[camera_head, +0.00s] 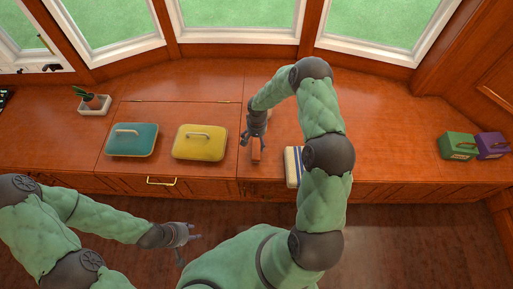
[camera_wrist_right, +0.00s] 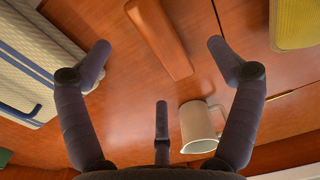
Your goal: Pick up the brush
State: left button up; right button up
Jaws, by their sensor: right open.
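The brush is most likely the long orange-brown wooden piece (camera_wrist_right: 165,42) on the counter in the right wrist view; no bristles show. Its end also shows in the head view (camera_head: 256,154), just below my right gripper. My right gripper (camera_head: 252,138) is open and empty, pointing down over the counter. My left gripper (camera_head: 190,248) is open and empty, out over the floor in front of the counter.
A cream, blue-striped folded cloth (camera_head: 293,168) lies right of the brush. Yellow (camera_head: 199,142) and teal (camera_head: 132,139) lidded dishes sit left. Green (camera_head: 458,146) and purple (camera_head: 493,145) boxes stand far right, a potted plant (camera_head: 94,101) far left.

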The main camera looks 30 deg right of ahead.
aim_at(258, 146)
jog(key=shift+w+d+r, duration=0.25)
jog(key=shift+w+d, duration=0.2)
jog(key=shift+d, duration=0.25)
jog(key=shift+d+f, duration=0.15)
jog(key=shift+f, duration=0.15)
notch_tip(258, 146, down, 5)
jog(key=shift+b, duration=0.8)
notch_tip(258, 146, down, 5)
jog(key=shift+w+d+f+b, duration=0.1)
jog(key=shift+d+b, duration=0.05)
jog(key=shift+b, duration=0.9)
jog(key=c, duration=1.3)
